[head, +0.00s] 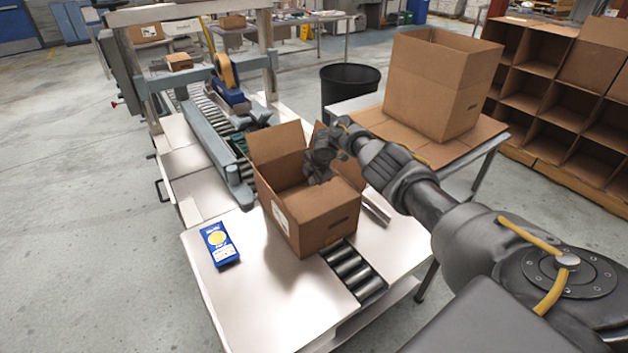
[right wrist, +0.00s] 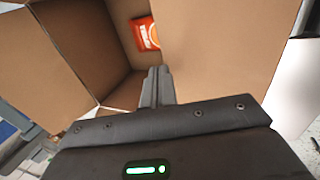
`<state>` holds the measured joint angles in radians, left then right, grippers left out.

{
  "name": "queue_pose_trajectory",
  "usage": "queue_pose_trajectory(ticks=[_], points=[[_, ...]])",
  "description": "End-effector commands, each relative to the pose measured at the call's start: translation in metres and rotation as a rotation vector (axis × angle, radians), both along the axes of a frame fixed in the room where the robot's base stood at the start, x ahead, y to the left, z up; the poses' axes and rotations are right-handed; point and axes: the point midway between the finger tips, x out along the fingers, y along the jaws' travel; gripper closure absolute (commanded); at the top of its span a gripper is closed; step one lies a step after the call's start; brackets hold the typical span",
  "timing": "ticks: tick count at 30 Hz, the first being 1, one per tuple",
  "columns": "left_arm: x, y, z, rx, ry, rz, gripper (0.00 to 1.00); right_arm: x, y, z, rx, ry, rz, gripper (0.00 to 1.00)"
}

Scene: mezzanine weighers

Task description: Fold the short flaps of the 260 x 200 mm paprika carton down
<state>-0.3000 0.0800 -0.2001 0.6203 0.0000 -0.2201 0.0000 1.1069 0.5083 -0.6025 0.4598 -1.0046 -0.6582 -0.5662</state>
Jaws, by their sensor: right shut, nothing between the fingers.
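The paprika carton (head: 330,229) stands upright on the metal bench, partly over the rollers, with its top open. One flap (head: 273,146) stands up on its far left side, and another shows behind my gripper on the right. A brown panel lies across the near part of the top; I cannot tell whether it is a folded flap. An orange-red packet (right wrist: 146,34) lies inside the carton. My right gripper (head: 318,166) is over the carton's opening. In the right wrist view its fingers (right wrist: 158,75) are shut and empty, close to a wide cardboard panel (right wrist: 225,45). My left gripper is out of view.
A taping machine (head: 228,78) with a roller track stands behind. A large open carton (head: 430,90) sits on the side table at right.

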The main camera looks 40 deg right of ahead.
Motion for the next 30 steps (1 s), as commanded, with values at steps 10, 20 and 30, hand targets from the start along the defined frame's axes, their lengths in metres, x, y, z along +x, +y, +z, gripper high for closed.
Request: queue_pose_trajectory(ticks=[10, 20, 30], points=[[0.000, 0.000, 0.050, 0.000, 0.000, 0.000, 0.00, -0.002, -0.004, 0.053, 0.000, -0.001, -0.004, 1.00], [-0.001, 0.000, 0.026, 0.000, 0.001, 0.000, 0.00, -0.002, -0.004, 0.115, -0.001, -0.004, -0.004, 1.00], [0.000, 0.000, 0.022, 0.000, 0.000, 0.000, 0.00, -0.002, -0.003, 0.140, 0.001, 0.000, -0.004, 1.00]])
